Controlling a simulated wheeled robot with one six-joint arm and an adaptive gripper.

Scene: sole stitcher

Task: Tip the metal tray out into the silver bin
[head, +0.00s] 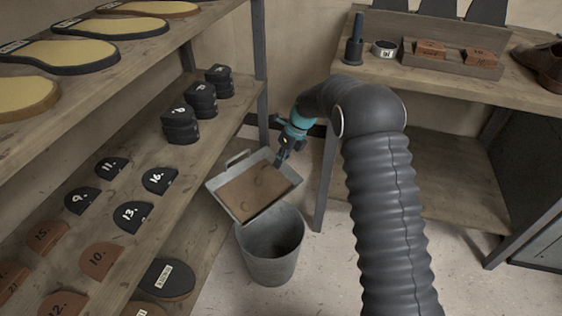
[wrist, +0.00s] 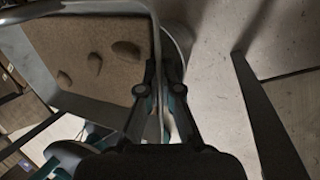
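The metal tray (head: 288,190) is a shallow grey pan with a handle at its far left side. A brown layer covers its bottom. In the wrist view the tray (wrist: 90,7) shows a few brown lumps on that layer. The tray looks tilted, its near corner over the silver bin's far rim; I cannot tell whether they touch. The silver bin (head: 270,262) is a grey metal bucket upright on the floor, dark inside, with no contents visible. My gripper (head: 281,161) is at the tray's right far edge. In the wrist view my gripper (wrist: 160,72) is closed around the tray's wall.
A wooden shelf rack (head: 205,140) with numbered heel pieces stands close on the left. A workbench (head: 440,85) stands on the right, its metal leg (head: 325,180) near the tray and bin. The floor (head: 325,280) in front of the bench is clear.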

